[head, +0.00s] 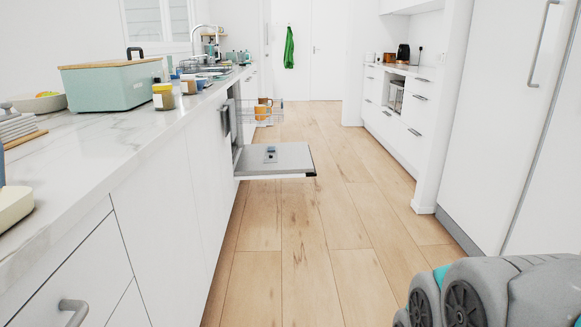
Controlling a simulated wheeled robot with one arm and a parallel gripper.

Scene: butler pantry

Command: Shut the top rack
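The top rack (274,116) is a wire rack pulled out from a dishwasher in the left counter run, in the middle distance. It holds orange mugs (262,111). The dishwasher door (275,160) is folded down flat below the rack, over the floor. The inside of the dishwasher is mostly hidden from this angle. Part of my grey and teal arm shows at the bottom right, well apart from the rack. My gripper is not in view.
The wooden floor (345,230) down the aisle is clear. The left counter (75,150) carries a green bread box (110,88), jars and other items. Tall white cabinets (490,110) stand on the right. A green towel (289,48) hangs at the far end.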

